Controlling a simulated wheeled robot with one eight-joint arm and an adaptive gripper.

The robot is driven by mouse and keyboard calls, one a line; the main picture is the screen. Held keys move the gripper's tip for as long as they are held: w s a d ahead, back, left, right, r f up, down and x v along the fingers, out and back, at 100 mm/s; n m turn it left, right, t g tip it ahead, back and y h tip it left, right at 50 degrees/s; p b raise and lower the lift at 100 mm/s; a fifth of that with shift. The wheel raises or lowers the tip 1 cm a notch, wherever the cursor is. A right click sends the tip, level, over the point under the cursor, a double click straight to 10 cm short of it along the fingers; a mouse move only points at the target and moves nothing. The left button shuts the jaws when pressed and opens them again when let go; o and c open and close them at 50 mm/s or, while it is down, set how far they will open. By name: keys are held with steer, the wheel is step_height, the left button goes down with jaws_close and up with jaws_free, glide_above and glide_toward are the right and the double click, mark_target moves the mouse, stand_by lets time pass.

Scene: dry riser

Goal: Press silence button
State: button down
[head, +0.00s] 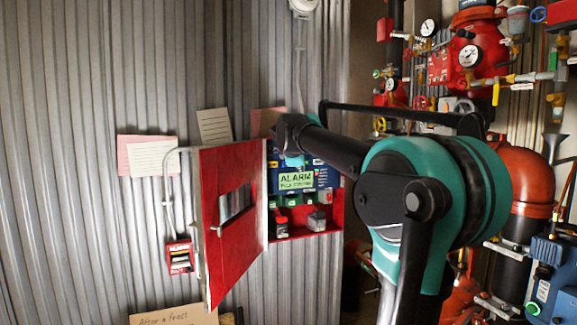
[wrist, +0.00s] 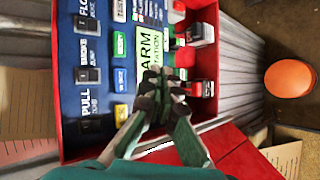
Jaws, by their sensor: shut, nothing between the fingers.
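The alarm panel is a blue board (wrist: 75,25) inside an open red cabinet, carrying a pale green ALARM label (wrist: 147,44). The label also shows in the head view (head: 296,181). In the wrist view the board has dark switches (wrist: 88,75) and a column of small blocks, among them a blue one (wrist: 120,77) and a yellow one (wrist: 121,112). I cannot read which one is the silence button. My gripper (wrist: 163,84) is shut and empty, its tips in front of the board beside the ALARM label, covering part of it. Contact cannot be told.
The red cabinet door (head: 232,215) stands open to the left. Red and black items (wrist: 201,89) sit along the cabinet's edge. A small red call box (head: 180,257) hangs on the corrugated wall. Red pipes and gauges (head: 468,57) crowd the right side.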

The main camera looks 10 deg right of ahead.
steer(key=w+a, duration=0.1)
steer(key=w, duration=0.7)
steer(key=shift+w+a, duration=0.3)
steer(key=shift+a, duration=0.05)
steer(key=shift+w, duration=0.1)
stand_by(1.4)
steer(key=shift+w+a, duration=0.1)
steer(key=shift+w, duration=0.25)
steer(key=shift+w+a, duration=0.1)
steer(key=shift+w, duration=0.4)
stand_by(0.8)
steer(key=shift+s, duration=0.1)
steer(key=shift+s+d, duration=0.2)
steer(key=shift+s, duration=0.65)
